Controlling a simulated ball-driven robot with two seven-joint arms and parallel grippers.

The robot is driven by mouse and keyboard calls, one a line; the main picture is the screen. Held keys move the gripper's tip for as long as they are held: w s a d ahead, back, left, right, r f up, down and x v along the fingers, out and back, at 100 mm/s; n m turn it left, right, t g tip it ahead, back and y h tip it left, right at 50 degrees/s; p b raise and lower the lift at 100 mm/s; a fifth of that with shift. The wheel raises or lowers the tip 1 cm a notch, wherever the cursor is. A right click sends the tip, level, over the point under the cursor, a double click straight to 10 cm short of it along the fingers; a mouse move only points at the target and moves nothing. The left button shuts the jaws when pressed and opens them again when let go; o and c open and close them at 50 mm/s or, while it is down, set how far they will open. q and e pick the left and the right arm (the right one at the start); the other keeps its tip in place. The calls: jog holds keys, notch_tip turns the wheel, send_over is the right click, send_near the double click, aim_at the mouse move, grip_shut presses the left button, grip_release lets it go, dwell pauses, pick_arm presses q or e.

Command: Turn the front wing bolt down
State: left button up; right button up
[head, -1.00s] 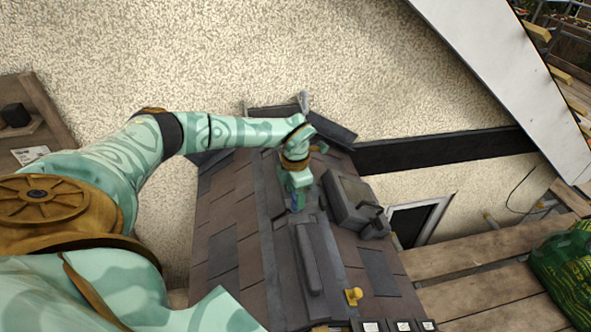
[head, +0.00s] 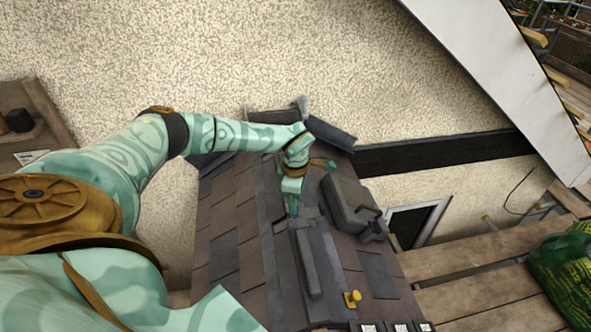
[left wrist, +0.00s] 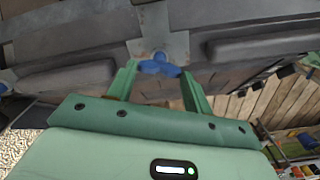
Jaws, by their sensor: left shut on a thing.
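A blue wing bolt (left wrist: 160,66) sits on a grey metal plate between ridge pieces in the left wrist view. My left gripper (left wrist: 160,78) has its two green fingers on either side of the bolt and is shut on it. In the head view my left gripper (head: 293,208) points down at the roof ridge, just behind the long raised ridge piece (head: 307,262). The bolt is mostly hidden there by the gripper. A second blue part (left wrist: 4,88) shows at the left edge of the left wrist view. My right gripper is not in view.
A dark grey box (head: 350,205) stands on the roof just right of the gripper. A yellow knob (head: 352,299) is near the front edge. Brown shingles (head: 222,225) cover the left slope. Planks (head: 470,260) and a green bag (head: 565,275) lie to the right.

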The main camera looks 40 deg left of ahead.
pick_arm(q)
jog(key=shift+w+a+r, duration=0.15)
jog(key=shift+w+r, duration=0.1)
jog(key=o, duration=1)
jog(key=shift+s+f, duration=0.15)
notch_tip(320, 180, up, 16)
jog(key=shift+r+b, duration=0.2)
jog(key=shift+b, duration=0.55)
jog(key=shift+f, duration=0.1)
